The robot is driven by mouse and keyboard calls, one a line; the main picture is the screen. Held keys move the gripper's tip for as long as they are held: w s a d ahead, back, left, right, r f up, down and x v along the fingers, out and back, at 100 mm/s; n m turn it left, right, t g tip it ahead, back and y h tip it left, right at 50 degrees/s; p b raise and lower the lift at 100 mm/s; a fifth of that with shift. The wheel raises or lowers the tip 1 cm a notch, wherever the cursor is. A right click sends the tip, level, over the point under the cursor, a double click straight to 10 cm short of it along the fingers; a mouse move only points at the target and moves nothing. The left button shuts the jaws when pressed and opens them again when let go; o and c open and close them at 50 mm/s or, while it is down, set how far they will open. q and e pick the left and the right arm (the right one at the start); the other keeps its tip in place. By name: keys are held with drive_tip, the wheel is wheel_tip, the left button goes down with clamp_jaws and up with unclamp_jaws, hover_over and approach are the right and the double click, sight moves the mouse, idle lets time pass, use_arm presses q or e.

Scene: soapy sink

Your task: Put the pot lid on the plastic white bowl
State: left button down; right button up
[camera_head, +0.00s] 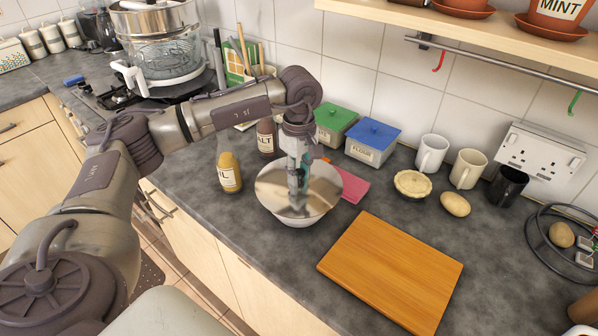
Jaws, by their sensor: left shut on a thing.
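The white plastic bowl (290,221) stands on the dark worktop in the middle of the view. A round, shiny, beige-grey pot lid (325,191) lies at the bowl's rim and covers its opening. My left gripper (298,203) points straight down over the middle of the lid and is shut on it, seemingly at its knob, which the fingers hide. I cannot tell whether the lid rests fully on the rim or hangs just above it. My right gripper is not in view.
A wooden board (391,270) lies right of the bowl, with a pink cloth (354,187) behind it. An oil bottle (229,172) and a salt bottle (266,138) stand close left. Green (335,122) and blue-lidded (372,142) tins stand behind. Mugs (432,154) are at right.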

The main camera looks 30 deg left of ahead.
use_arm(q)
drive_tip(key=c, duration=0.8)
unclamp_jaws()
drive_tip(key=shift+c, duration=0.2)
drive_tip(key=o, duration=0.5)
drive_tip(key=shift+r+p, duration=2.05)
drive_tip(key=shift+r, duration=1.5)
